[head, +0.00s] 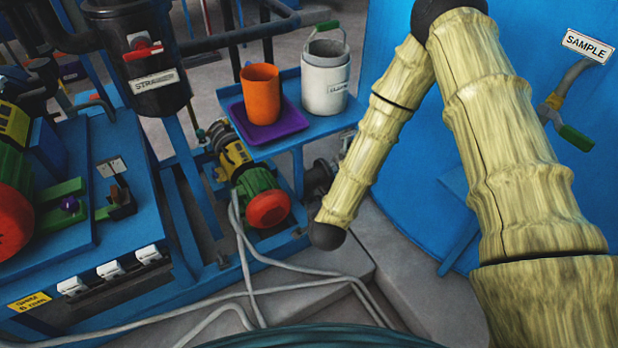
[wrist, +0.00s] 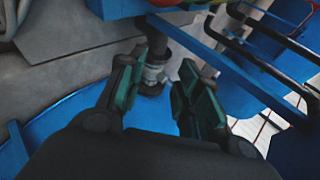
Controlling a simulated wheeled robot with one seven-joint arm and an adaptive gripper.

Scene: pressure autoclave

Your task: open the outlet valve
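No valve labelled as outlet can be read in either view. My gripper (wrist: 160,68) is open in the wrist view, with its two dark green finger pads apart. A grey metal fitting (wrist: 153,76) with a dark flange shows beyond and between the fingers; I cannot tell whether it is the outlet valve, and I see no handle on it. In the head view my arm reaches down past the blue vessel (head: 410,165), and my gripper does not show. A flanged fitting (head: 318,176) is partly hidden behind my forearm.
A green-handled valve (head: 575,137) hangs by the SAMPLE sign (head: 588,46). The strainer (head: 155,88) has a red handle (head: 143,48). An orange cup (head: 261,97) on a purple tray (head: 293,117) and a grey-white can (head: 325,85) stand above a pump (head: 233,160). Hoses (head: 240,247) cross the floor.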

